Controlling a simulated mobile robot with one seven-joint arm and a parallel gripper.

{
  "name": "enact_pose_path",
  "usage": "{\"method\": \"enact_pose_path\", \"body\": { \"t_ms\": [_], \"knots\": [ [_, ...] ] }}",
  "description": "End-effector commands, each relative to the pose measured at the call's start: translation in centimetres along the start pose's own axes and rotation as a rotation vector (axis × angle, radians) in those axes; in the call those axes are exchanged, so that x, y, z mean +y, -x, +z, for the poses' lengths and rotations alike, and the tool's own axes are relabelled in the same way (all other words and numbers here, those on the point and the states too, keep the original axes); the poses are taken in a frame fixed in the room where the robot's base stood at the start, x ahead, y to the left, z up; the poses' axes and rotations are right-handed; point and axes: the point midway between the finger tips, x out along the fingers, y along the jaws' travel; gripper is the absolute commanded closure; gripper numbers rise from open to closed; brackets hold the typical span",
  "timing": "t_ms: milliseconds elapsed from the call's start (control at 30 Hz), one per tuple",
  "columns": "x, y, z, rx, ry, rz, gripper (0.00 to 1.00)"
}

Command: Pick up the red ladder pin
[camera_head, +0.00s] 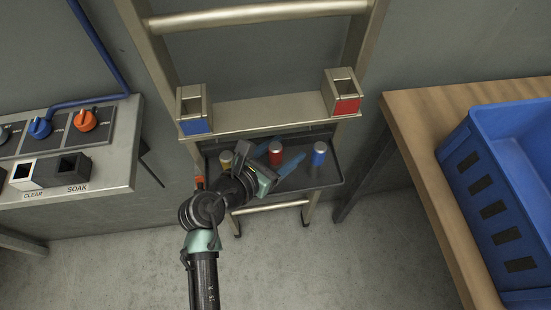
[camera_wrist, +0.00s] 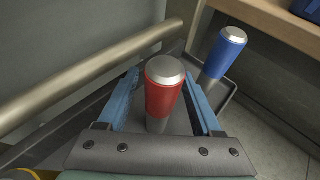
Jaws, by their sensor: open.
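The red ladder pin (camera_head: 276,153) stands upright on a dark tray (camera_head: 325,173) on the ladder, with a silver top. In the wrist view the red pin (camera_wrist: 163,95) stands between the two blue fingers of my gripper (camera_wrist: 160,100), with a gap visible on each side. My gripper (camera_head: 278,160) is open around or just short of the pin; the head view does not settle how deep it is.
A blue pin (camera_head: 319,154) stands right of the red one; a yellowish pin (camera_head: 226,160) stands to the left. Blue-marked (camera_head: 195,122) and red-marked (camera_head: 345,104) square holders sit on the step above. A ladder rail (camera_wrist: 95,85) crosses left of my gripper. A blue crate (camera_head: 490,190) is at right.

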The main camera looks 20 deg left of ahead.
Motion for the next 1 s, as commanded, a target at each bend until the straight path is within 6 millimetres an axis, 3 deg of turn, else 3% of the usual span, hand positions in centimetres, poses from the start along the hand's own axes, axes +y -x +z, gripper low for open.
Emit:
{"method": "enact_pose_path", "body": {
  "t_ms": [233,600,1000],
  "knots": [
    [0.02,-0.12,0.01,0.0,0.0,0.001,0.35],
    [0.03,-0.09,0.01,0.0,0.0,0.001,1.0],
    [0.03,-0.06,0.11,-0.001,-0.001,0.001,1.0]
  ]
}}
